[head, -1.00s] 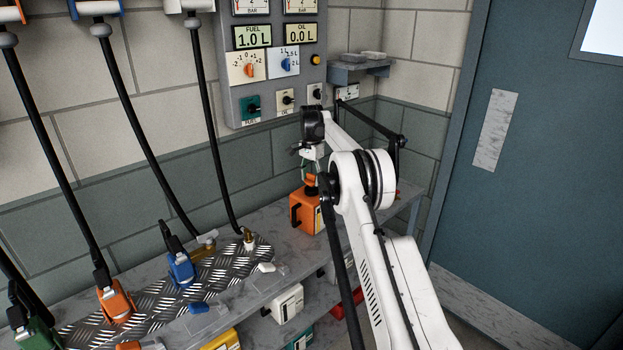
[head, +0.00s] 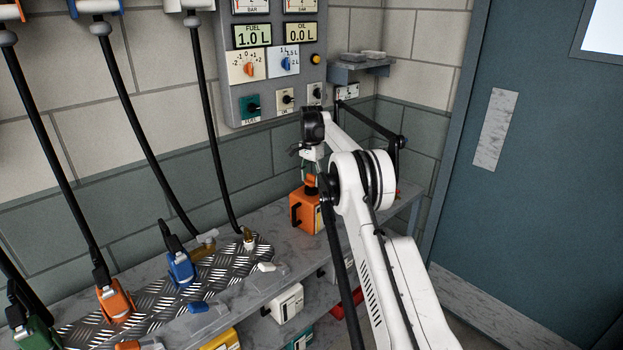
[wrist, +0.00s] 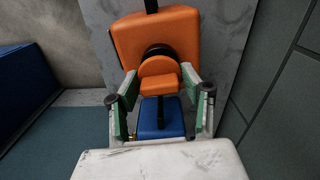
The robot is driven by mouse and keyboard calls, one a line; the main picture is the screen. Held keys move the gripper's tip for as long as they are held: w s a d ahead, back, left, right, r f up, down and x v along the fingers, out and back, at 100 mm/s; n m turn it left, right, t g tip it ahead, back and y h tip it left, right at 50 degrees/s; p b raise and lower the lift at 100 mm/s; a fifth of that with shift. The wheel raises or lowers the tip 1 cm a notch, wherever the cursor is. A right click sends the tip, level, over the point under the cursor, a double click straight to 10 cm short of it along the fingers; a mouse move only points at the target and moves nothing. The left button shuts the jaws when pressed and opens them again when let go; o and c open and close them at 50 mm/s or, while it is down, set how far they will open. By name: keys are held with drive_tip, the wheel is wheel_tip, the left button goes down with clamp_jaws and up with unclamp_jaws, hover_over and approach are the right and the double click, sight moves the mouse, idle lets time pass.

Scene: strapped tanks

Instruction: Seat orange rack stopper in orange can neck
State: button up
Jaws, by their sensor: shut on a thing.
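The orange can (head: 304,213) stands on the grey bench below my gripper, its dark neck facing up. In the wrist view the can (wrist: 184,38) fills the upper middle, with part of the black neck ring (wrist: 158,49) showing behind the stopper. My gripper (head: 311,170) is shut on the orange stopper (wrist: 159,68), which sits between the green finger pads. In the head view the stopper (head: 311,183) is right at the can's neck. The stopper covers most of the neck, so I cannot tell how deep it sits.
A blue object (wrist: 161,116) shows below the stopper in the wrist view. Hoses with orange and blue nozzles (head: 181,268) stand on the tread plate at left. A gauge panel (head: 272,60) hangs behind. A small shelf (head: 360,68) is on the wall.

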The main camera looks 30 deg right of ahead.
sight(311, 175)
drive_tip(key=shift+f+b, duration=0.55)
drive_tip(key=shift+f, duration=0.6)
drive_tip(key=o, duration=1.3)
drive_tip(key=shift+o, duration=0.2)
wheel_tip(311, 175, up, 11)
drive_tip(key=shift+r, duration=0.55)
